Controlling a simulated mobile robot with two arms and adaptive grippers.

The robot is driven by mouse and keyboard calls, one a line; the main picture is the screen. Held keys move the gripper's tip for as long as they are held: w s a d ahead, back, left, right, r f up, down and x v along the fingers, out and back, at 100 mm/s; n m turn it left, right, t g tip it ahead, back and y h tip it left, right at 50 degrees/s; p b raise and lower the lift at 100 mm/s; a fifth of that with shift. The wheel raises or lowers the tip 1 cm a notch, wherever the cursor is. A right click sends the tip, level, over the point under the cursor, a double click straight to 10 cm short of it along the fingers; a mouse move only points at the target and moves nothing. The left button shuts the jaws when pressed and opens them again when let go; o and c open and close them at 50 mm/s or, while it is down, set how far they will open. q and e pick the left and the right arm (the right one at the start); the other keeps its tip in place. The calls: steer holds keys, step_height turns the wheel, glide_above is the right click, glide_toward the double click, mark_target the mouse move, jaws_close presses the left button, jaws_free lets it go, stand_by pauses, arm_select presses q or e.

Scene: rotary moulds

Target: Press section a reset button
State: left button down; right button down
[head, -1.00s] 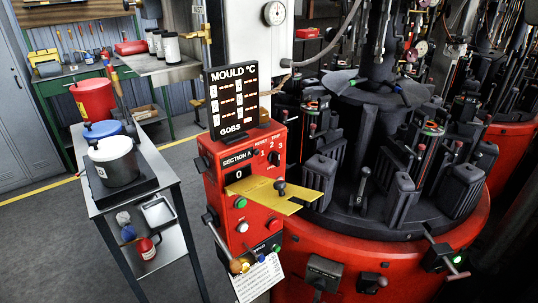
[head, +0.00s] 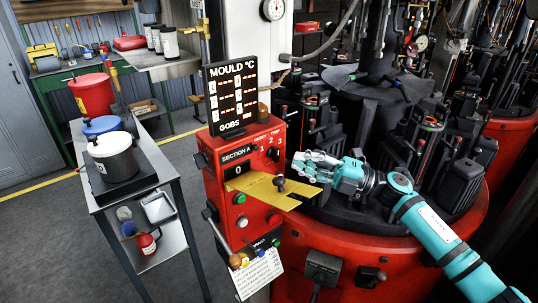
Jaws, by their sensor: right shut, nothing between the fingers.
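The red control box (head: 210,185) carries a black "SECTION A" label (head: 237,154). Small "RESET" and "TRIP" lettering, numbers and dark round controls (head: 272,154) sit on its upper right face. Which of these is the section A reset button is too small to tell. A green button (head: 239,198) and a white button (head: 242,222) sit lower on the face. My right gripper (head: 297,166) is shut and empty, right of the box's upper face and above the yellow plate's right end. My left gripper is not in view.
A yellow plate (head: 250,183) with a black knob juts from the box below the label. A mould temperature display (head: 233,95) stands on top. The dark mould machine on its red base (head: 400,265) fills the right. A trolley with pots (head: 160,180) stands left.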

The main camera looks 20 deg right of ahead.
mark_target(256, 148)
steer(key=shift+s+d+r+n+g, duration=0.1)
steer(key=shift+s+d+n+g, duration=0.3)
steer(key=shift+n+g, duration=0.45)
steer(key=shift+s+d+r+n+g, duration=0.1)
steer(key=shift+s+d+n+g, duration=0.3)
steer(key=shift+n+g, duration=0.4)
steer(key=shift+a, duration=0.1)
steer(key=p+x, duration=0.1)
steer(key=x, duration=0.2)
steer(key=p+x, duration=0.1)
steer(key=x, duration=0.2)
steer(key=p+x, duration=0.1)
steer(key=x, duration=0.2)
steer(key=shift+r+p, duration=0.3)
steer(key=shift+p, duration=0.05)
steer(key=shift+w+a+f, duration=0.1)
steer(key=shift+w+a, duration=0.1)
steer(key=shift+a, duration=0.2)
